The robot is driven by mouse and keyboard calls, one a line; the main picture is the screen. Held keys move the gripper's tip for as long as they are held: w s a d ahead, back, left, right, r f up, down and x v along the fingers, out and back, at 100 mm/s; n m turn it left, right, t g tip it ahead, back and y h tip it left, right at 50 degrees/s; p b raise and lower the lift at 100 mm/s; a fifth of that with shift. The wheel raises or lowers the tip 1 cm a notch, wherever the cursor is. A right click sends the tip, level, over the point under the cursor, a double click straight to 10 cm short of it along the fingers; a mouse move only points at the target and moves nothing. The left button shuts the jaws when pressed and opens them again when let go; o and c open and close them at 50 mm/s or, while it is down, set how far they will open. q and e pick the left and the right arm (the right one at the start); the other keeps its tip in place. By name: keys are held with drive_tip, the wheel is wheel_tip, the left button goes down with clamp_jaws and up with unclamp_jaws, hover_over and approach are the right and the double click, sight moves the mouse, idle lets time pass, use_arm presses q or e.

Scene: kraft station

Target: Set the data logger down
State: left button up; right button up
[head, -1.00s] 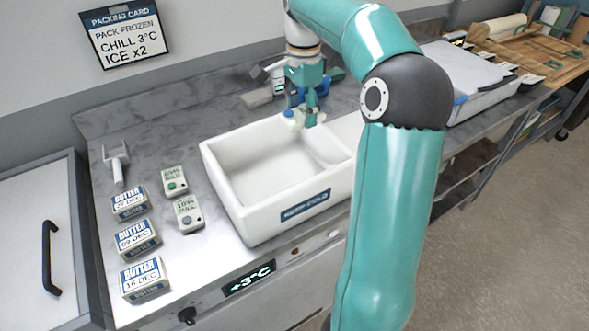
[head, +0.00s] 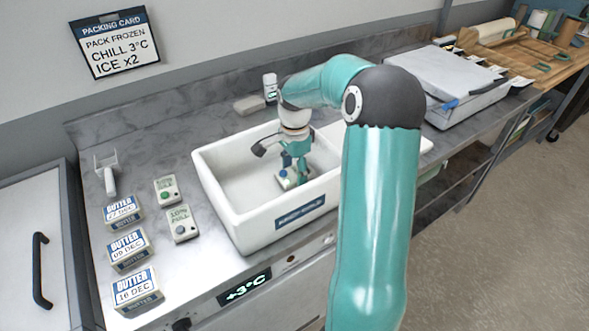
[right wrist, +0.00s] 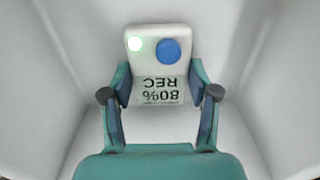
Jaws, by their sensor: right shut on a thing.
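The data logger (right wrist: 153,68) is a small white block with a blue button, a lit green lamp and the text "80% REC". My right gripper (right wrist: 160,93) is shut on it, one finger on each side. In the head view the right gripper (head: 297,171) is low inside the white box (head: 222,193), and the logger (head: 284,181) shows partly beneath it. I cannot tell whether the logger touches the box floor. My left gripper is in neither view.
Two similar loggers, one with a green button (head: 166,190) and one reading "10% FULL" (head: 181,224), lie left of the box. Several butter packs (head: 129,249) and a scoop (head: 108,173) lie farther left. A white bottle (head: 270,88) stands behind. The box's left floor is bare.

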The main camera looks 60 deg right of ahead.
sight(295, 172)
drive_tip(key=shift+f, duration=0.2)
drive_tip(key=o, duration=1.2)
drive_tip(key=shift+r, duration=0.15)
wheel_tip(295, 172, up, 12)
drive_tip(key=shift+r, duration=0.1)
